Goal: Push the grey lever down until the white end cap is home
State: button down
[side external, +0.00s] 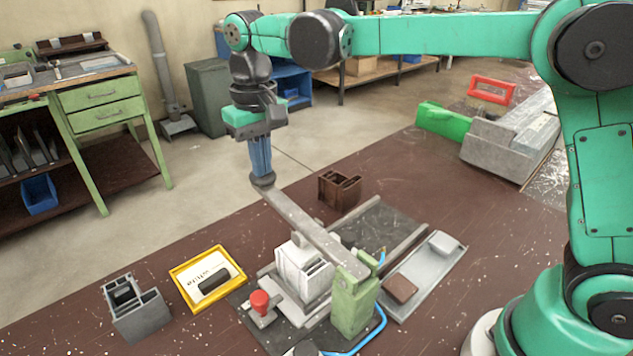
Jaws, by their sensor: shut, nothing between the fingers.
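The grey lever (305,222) runs from a green upright block (352,302) up and to the left, with its free end raised above the bench. A dark knob (263,180) sits at that free end. My gripper (261,172) is shut and points down, its blue fingers right above the knob and seeming to touch it; a small gap cannot be ruled out. A white piece (296,262), which looks like the white end cap on a profile, sits in the fixture under the lever. The lever partly hides it, so its seating cannot be told.
A red knob (260,303) stands at the fixture's front left, and a blue hose (374,335) curves at its right. A yellow-framed tray (183,278), a grey profile (136,308), a brown profile (339,190) and a grey tray (430,273) surround the fixture. The far bench middle is clear.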

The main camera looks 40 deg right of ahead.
jog(key=shift+f, duration=0.9)
jog(key=shift+r, duration=4.3)
jog(key=shift+s+d, duration=0.25)
jog(key=shift+d, duration=0.2)
jog(key=s+d+f+t, duration=0.7)
jog(key=s+d+f, duration=0.2)
jog(key=s, duration=0.3)
